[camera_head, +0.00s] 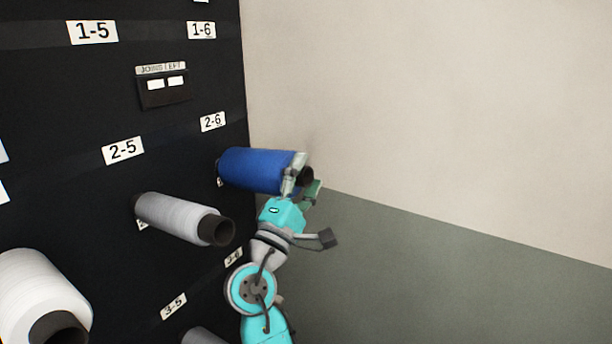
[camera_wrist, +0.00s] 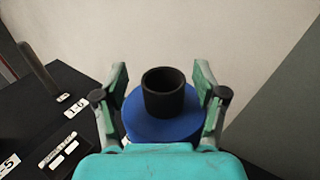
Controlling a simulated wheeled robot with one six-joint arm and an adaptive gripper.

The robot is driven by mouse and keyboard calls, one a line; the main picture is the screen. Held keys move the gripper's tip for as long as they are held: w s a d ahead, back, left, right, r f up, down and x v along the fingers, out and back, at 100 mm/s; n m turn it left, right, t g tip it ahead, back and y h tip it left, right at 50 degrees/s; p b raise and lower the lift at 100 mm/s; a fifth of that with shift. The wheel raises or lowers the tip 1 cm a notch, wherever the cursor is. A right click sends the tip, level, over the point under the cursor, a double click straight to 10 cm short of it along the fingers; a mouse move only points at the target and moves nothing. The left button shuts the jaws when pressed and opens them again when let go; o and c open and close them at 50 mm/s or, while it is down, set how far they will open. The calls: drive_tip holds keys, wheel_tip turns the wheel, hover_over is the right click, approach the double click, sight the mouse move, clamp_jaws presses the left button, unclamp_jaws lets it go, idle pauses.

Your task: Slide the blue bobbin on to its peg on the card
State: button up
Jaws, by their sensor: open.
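The blue bobbin (camera_head: 253,170) lies about level against the black card, just below the label 2-6, with its inner end at the card. The peg itself is hidden, so I cannot see how far the bobbin sits on it. In the wrist view the blue bobbin (camera_wrist: 160,127) shows end-on with its dark core tube toward me. My gripper (camera_head: 302,177) is at the bobbin's outer end. In the wrist view its fingers (camera_wrist: 161,95) stand apart on either side of the bobbin, with a gap visible beside the core.
The black card (camera_head: 60,110) has labels and a small panel (camera_head: 163,86) with two white windows. A grey bobbin (camera_head: 172,214) sticks out lower left of the blue one, and a white bobbin (camera_head: 40,295) farther left. The space right of the card, before the wall (camera_head: 430,110), is clear.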

drive_tip(key=v, duration=1.2)
drive_tip(key=shift+d, duration=0.1)
drive_tip(key=s+d+f+n+g+y, duration=0.1)
drive_tip(key=s+d+f+y, duration=0.2)
drive_tip(key=f, duration=0.6)
drive_tip(key=s+d+f+n+y, duration=0.1)
drive_tip(key=d+f+y, duration=0.25)
drive_tip(key=f, duration=0.55)
drive_tip(key=s+d+f+n+g+y, duration=0.1)
drive_tip(key=s+d+f+y, duration=0.25)
drive_tip(key=f, duration=0.45)
drive_tip(key=s+d+f+m+g+y, duration=0.1)
drive_tip(key=s+d+f+m+y, duration=0.15)
drive_tip(key=s+f, duration=0.4)
drive_tip(key=s+d+f+m+g+y, duration=0.1)
drive_tip(key=s+d+f+m+g, duration=0.2)
drive_tip(key=s, duration=0.5)
drive_tip(key=s+d+r+m, duration=0.2)
drive_tip(key=s+m, duration=0.3)
drive_tip(key=s, duration=0.6)
drive_tip(key=s+d+r+m, duration=0.2)
drive_tip(key=s+m, duration=0.4)
drive_tip(key=s, duration=0.5)
drive_tip(key=shift+s+r+h, duration=0.3)
drive_tip(key=shift+r+h, duration=0.05)
drive_tip(key=shift+r, duration=0.05)
